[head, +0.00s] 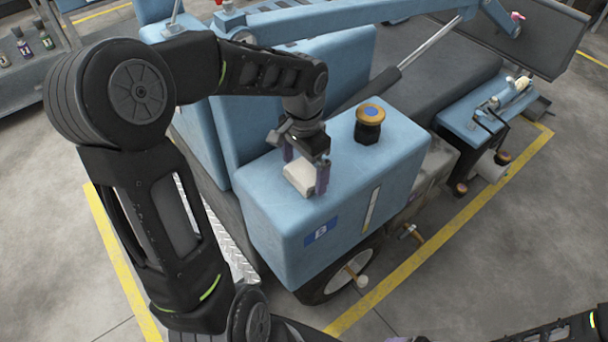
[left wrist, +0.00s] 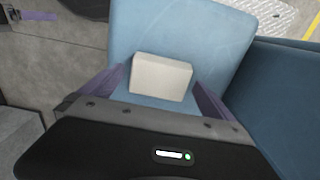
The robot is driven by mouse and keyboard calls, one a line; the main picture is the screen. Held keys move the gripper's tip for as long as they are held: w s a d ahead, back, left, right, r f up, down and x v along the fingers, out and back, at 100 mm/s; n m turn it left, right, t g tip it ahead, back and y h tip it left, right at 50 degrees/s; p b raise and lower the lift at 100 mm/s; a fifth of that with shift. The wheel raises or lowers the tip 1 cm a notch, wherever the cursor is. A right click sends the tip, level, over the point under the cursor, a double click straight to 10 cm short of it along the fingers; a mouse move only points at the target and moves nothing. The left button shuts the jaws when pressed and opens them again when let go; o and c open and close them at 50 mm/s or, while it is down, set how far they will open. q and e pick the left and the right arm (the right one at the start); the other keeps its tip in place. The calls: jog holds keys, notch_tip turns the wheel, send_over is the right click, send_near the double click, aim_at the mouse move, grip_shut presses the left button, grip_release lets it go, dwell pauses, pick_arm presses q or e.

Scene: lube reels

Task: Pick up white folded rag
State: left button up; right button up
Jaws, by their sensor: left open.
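The white folded rag (head: 300,177) lies on the flat top of a blue machine housing (head: 345,205). It is a small off-white block, and it also shows in the left wrist view (left wrist: 160,77). My left gripper (head: 306,178) is above the rag and points down, its purple fingers on either side of it. In the left wrist view the left gripper (left wrist: 160,92) is open, with the rag between and slightly beyond the fingers. I cannot tell whether either finger touches it.
A black canister with an orange and blue top (head: 370,123) stands on the same housing, right of the rag. A blue boom (head: 345,20) crosses behind. A taller blue panel (head: 230,125) rises left of the housing. Yellow floor lines (head: 415,260) border the machine.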

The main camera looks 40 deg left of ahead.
aim_at(304, 173)
dwell(0.3)
pick_arm(q)
jog(key=c, duration=1.3)
jog(key=shift+r, duration=0.15)
notch_tip(304, 173, up, 10)
jog(key=shift+f, duration=0.2)
dwell(0.6)
